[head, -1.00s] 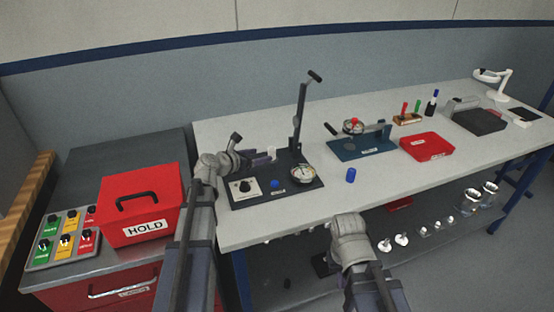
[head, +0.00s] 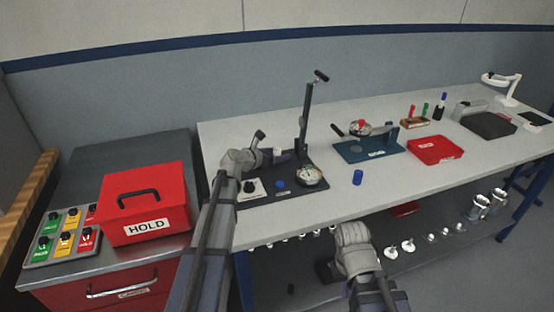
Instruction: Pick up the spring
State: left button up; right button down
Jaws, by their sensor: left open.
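My left gripper (head: 266,158) is over the left part of the black press fixture (head: 268,199) on the bench. It is open, but its fingers are small and partly hidden by my wrist. A small pale cylinder (head: 278,152) stands just beyond the fingertips; I cannot tell whether it is the spring or whether the fingers touch it. No coil shape can be made out anywhere. My right arm hangs in front of the bench edge, and its jaws are too dark and hidden to read.
The fixture carries a tall lever post (head: 306,115), a round dial (head: 309,176) and a blue knob (head: 281,184). A blue cylinder (head: 357,177), a blue fixture (head: 352,153) and a red tray (head: 436,150) lie to the right. A red HOLD box (head: 147,218) stands left.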

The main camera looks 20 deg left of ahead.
pick_arm(q)
grip_shut()
dwell(0.5)
jog(key=shift+r, duration=0.1)
